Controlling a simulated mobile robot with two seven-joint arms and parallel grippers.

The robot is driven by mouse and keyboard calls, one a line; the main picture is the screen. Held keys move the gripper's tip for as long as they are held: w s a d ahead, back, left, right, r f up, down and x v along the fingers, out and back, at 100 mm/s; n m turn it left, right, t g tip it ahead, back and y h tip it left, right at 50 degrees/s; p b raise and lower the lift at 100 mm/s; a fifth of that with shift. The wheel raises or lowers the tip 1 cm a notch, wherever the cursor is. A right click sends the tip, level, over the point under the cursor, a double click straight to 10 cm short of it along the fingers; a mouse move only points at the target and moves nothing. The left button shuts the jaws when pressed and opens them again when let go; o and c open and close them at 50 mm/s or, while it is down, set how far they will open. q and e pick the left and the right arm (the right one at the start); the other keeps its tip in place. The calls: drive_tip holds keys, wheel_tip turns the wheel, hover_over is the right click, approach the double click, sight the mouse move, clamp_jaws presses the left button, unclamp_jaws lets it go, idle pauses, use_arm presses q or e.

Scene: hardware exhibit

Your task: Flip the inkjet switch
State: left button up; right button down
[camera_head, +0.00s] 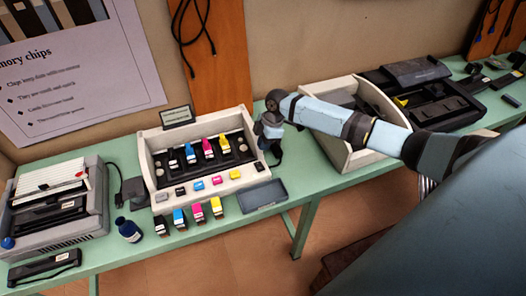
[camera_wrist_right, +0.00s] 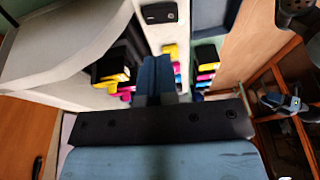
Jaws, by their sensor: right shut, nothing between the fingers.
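The inkjet exhibit (camera_head: 205,188) is an open white box on the green table in the head view, with black, cyan, magenta and yellow cartridges inside. A small dark piece (camera_head: 260,166) sits at the right end of its front; it may be the switch, but its position is too small to read. My right gripper (camera_head: 276,158) is shut and empty, pointing down just right of the box; I cannot tell whether it touches. In the right wrist view its shut fingers (camera_wrist_right: 155,65) are in front of coloured cartridges. A black rounded part (camera_wrist_right: 159,13) shows on a white surface there. My left gripper is not in view.
Loose cartridges (camera_head: 197,212), a dark tray (camera_head: 262,196) and a dark blue bottle (camera_head: 129,230) are in front of the box. A grey printer (camera_head: 60,210) stands left. Another white open case (camera_head: 352,150) stands right, beneath my right arm.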

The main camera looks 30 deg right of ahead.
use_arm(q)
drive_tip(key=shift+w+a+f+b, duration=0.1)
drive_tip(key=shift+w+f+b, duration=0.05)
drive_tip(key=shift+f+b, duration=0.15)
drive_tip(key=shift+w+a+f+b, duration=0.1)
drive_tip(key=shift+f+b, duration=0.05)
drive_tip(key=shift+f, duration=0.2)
use_arm(e)
drive_tip(key=v, duration=0.6)
drive_tip(key=shift+w+a, duration=0.2)
drive_tip(key=shift+w, duration=0.2)
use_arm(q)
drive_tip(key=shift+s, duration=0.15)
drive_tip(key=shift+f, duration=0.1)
